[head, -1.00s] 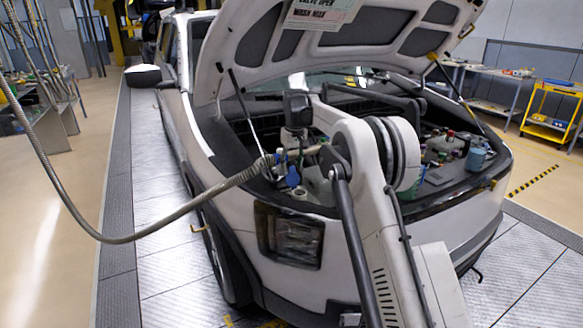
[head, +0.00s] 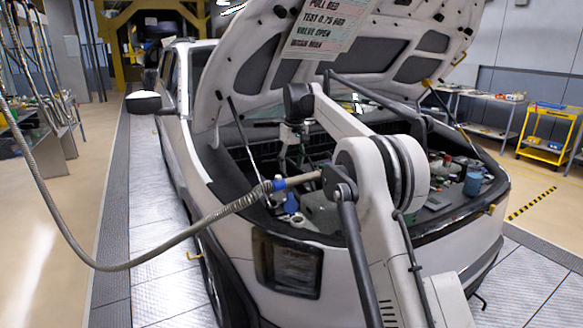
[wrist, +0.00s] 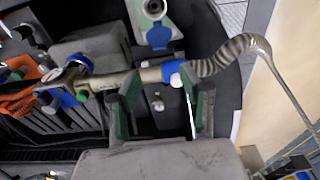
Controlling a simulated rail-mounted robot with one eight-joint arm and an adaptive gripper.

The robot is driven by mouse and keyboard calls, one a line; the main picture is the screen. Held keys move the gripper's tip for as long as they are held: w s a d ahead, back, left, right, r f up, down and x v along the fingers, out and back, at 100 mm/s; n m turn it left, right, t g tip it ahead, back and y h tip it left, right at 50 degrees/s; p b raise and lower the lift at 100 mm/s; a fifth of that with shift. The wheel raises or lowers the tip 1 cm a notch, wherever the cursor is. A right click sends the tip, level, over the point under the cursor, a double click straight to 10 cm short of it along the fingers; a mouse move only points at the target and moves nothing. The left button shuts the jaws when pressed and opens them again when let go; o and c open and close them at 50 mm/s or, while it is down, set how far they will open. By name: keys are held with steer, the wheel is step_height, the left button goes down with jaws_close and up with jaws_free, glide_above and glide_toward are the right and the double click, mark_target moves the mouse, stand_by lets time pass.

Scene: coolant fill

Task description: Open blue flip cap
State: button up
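In the wrist view a blue part (wrist: 158,38) with a dark centre sits on a grey-green block, beside a white ring. It looks like the flip cap; I cannot tell whether it is open. It shows in the head view (head: 291,203) below the hose end. My gripper (wrist: 160,88) has its two green-and-dark fingers wide apart; it also shows small in the head view (head: 291,138), above the engine bay. A metal pipe (wrist: 140,77) with a blue collar crosses the view near the fingertips, joined to the ribbed hose (wrist: 220,55). The fingers are not closed on it.
The hose (head: 140,238) sags across the left side of the car. The raised hood (head: 345,60) with a hanging sign is above the bay. Bottles and a blue container (head: 473,184) crowd the bay's right. A yellow cart (head: 548,132) stands far right.

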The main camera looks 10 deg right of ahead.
mark_target(291, 195)
steer(key=shift+f, duration=0.2)
steer(key=c, duration=0.5)
steer(key=f+m, duration=0.1)
steer(key=a+f+m+t+y, duration=0.1)
steer(key=w+f+t+y, duration=0.1)
steer(key=shift+w+a+f+m, duration=0.1)
steer(key=shift+a+f+m, duration=0.05)
steer(key=shift+f+m, duration=0.25)
jaws_close()
steer(key=m+t, duration=0.1)
steer(key=f+m+t+y, duration=0.1)
steer(key=s+f+m+t, duration=0.1)
steer(key=shift+a+f+y+b, duration=0.2)
steer(key=shift+a+y+b, duration=0.05)
steer(key=shift+y+b, duration=0.15)
steer(key=s+d+f+m+t, duration=0.1)
steer(key=s+d+m+t, duration=0.25)
steer(key=s+m, duration=0.3)
steer(key=s+d+m+t, duration=0.35)
steer(key=s+m, duration=0.25)
steer(key=s, duration=0.2)
steer(key=x, duration=1.4)
steer(key=shift+w+a+r+b, duration=0.2)
steer(key=shift+a+b, duration=0.15)
steer(key=shift+a, duration=0.05)
